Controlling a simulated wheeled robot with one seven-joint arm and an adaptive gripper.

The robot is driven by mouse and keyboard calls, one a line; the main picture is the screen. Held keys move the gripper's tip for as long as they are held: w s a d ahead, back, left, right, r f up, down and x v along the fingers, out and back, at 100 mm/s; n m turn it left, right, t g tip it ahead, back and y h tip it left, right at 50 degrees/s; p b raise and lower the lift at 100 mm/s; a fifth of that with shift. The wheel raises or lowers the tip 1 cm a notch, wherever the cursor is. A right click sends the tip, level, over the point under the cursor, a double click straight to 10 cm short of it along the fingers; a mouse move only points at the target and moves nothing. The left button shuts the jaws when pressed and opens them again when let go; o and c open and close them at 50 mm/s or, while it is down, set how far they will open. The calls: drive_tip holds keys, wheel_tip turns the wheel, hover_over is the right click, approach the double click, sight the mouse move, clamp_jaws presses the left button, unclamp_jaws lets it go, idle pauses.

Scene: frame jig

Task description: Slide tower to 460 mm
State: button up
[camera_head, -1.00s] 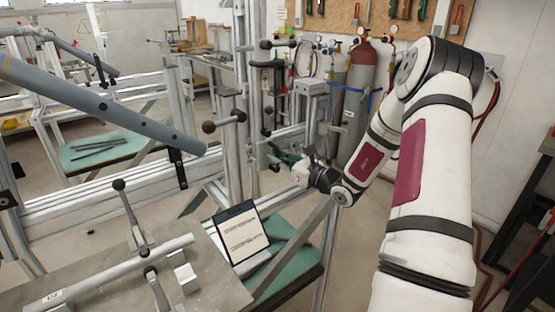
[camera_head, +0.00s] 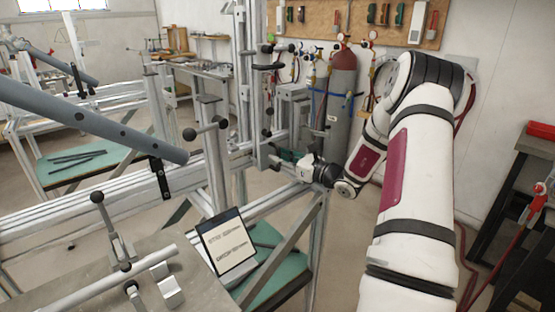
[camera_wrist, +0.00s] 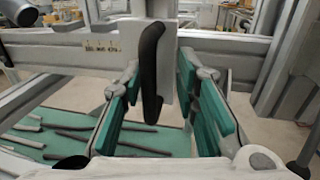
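The tower (camera_head: 243,85) is a tall upright metal post with black-knobbed levers, standing at the far part of the jig's rail. My gripper (camera_head: 287,156) is beside its lower part. In the wrist view my gripper's two green-padded fingers (camera_wrist: 156,95) stand wide apart, on either side of a black handle (camera_wrist: 150,65) in front of a pale upright plate (camera_wrist: 142,12). Gaps show between the handle and both pads. Whether the fingertips touch the plate's edges I cannot tell. A small marked label (camera_wrist: 102,46) is on the rail to the left. I cannot read its figures.
A nearer post (camera_head: 214,170) with a T-handle stands on the rail. A tablet (camera_head: 228,245) with unreadable text leans by the grey work plate (camera_head: 205,292). A grey tube (camera_head: 90,120) crosses at left. Gas cylinders (camera_head: 341,100) stand behind. Open floor lies right of the jig.

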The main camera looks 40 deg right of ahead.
drive_tip(key=shift+a, duration=0.15)
drive_tip(key=shift+s, duration=0.15)
drive_tip(key=v, duration=1.1)
drive_tip(key=shift+s, duration=0.35)
